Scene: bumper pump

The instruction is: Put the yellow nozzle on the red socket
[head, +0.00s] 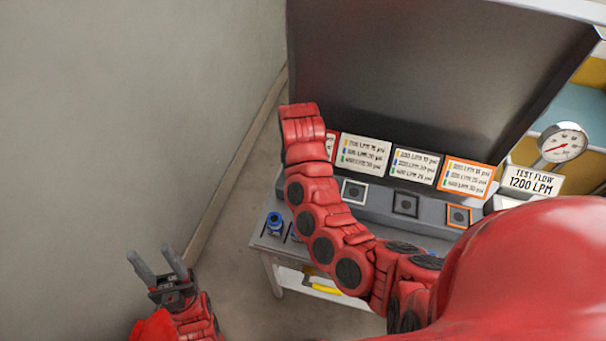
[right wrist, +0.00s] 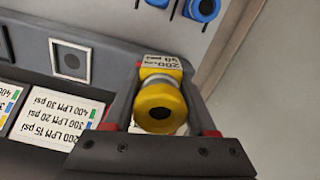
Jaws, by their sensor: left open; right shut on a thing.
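The yellow nozzle (right wrist: 158,106) is in the right wrist view, between the fingers of my right gripper (right wrist: 161,76), which is shut on it. A small label with text sits at its far end. In the head view the right gripper and nozzle are hidden behind my right arm. The red socket is not clearly visible; a red-edged sign (head: 331,145) shows partly beside my right arm. I cannot tell whether the nozzle touches anything beneath it. My left gripper (head: 158,262) is open and empty at the lower left, away from the bench.
White-framed (head: 354,191), black (head: 405,204) and orange-framed (head: 459,216) sockets line the grey bench (head: 268,243) below their signs. Blue nozzles (head: 275,222) stand at the bench's left end. A dark panel (head: 420,70) rises behind; a gauge (head: 563,142) stands at right.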

